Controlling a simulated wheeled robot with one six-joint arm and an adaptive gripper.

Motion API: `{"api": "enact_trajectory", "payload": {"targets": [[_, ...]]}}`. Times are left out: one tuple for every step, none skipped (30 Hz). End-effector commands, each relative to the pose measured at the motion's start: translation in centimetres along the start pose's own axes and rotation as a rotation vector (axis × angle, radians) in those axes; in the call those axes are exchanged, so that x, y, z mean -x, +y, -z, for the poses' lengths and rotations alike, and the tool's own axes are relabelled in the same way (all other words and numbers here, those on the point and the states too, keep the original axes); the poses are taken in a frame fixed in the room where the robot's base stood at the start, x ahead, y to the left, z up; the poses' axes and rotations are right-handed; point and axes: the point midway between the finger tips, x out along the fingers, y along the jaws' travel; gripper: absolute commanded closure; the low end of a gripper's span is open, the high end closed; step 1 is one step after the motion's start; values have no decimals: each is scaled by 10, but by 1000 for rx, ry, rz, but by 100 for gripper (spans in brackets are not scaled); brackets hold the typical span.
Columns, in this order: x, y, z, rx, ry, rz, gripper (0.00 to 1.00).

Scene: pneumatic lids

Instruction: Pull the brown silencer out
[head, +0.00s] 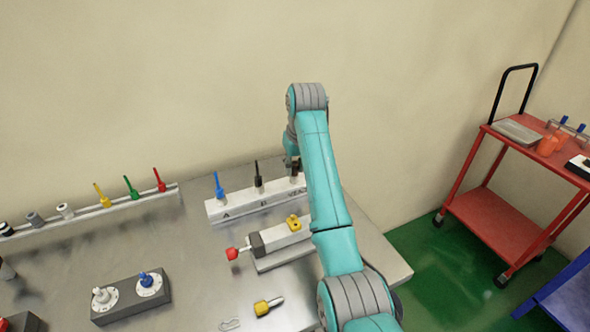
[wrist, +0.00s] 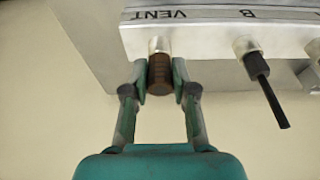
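The brown silencer (wrist: 159,78) is at the port marked VENT on the pale block (wrist: 205,38), in the wrist view. Its brown body meets a metal fitting at the block's face. My gripper (wrist: 160,80) has one finger on each side of the brown body, and both fingers look closed against it. In the head view my gripper (head: 293,163) is over the right end of the block (head: 240,204), where my arm hides part of it. The silencer is mostly hidden there.
A black plug (head: 258,183) at port B and a blue one (head: 219,189) stand left of the gripper.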

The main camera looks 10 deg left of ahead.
Motion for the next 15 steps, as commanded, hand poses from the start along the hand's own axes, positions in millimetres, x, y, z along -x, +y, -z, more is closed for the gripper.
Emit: {"api": "enact_trajectory", "payload": {"targets": [[0,0,0,0,0,0,95],[0,0,0,0,0,0,100],[0,0,0,0,0,0,100],[0,0,0,0,0,0,100],[0,0,0,0,0,0,100],[0,0,0,0,0,0,100],[0,0,0,0,0,0,100],[0,0,0,0,0,0,100],[0,0,0,0,0,0,100],[1,0,0,0,0,0,100],[1,0,0,0,0,0,100],[2,0,1,0,1,0,100],[2,0,1,0,1,0,100],[3,0,1,0,1,0,100],[4,0,1,0,1,0,100]]}}
